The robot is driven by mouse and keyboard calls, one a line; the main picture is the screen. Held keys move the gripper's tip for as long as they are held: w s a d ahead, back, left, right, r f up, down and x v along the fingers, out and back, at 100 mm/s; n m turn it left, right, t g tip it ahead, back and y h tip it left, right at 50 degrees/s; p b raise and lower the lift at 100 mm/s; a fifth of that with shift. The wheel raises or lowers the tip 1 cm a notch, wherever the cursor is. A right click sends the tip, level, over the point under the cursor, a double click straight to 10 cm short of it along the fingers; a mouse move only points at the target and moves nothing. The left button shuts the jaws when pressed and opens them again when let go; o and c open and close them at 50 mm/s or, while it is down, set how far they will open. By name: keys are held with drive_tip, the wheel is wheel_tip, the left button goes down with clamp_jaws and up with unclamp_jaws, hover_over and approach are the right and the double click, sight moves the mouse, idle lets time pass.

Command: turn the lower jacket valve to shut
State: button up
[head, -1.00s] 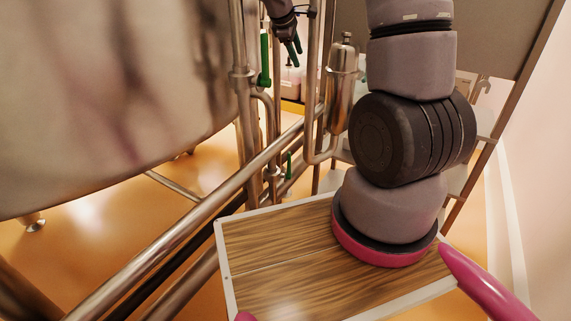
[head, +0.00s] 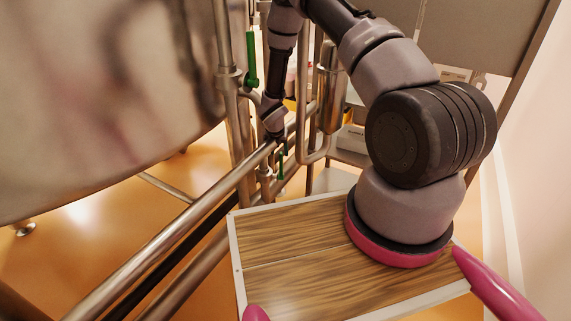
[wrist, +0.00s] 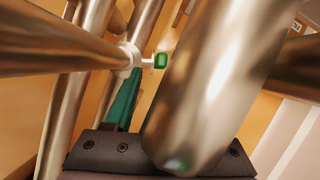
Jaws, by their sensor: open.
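The lower jacket valve (head: 266,174) sits on thin vertical piping beside the vessel. Its green handle (head: 281,166) stands about upright in the head view. In the wrist view the handle (wrist: 161,60) shows as a small green block on a short stem. My gripper (head: 284,146) is open, pointing down just above the handle, with a small gap I cannot measure. In the wrist view one teal finger shows left of the handle. The other finger is hidden behind a thick steel pipe (wrist: 205,85) close to the camera.
A second green handle (head: 251,58) is higher on the piping, left of my arm. A large steel vessel (head: 100,85) fills the left. A diagonal steel rail (head: 170,235) runs close by my gripper. A steel cylinder (head: 331,88) stands to the right.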

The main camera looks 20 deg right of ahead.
sight(282, 164)
drive_tip(key=x, duration=1)
drive_tip(key=shift+w+d+f, duration=0.1)
drive_tip(key=shift+f, duration=0.1)
clamp_jaws()
idle(1.1)
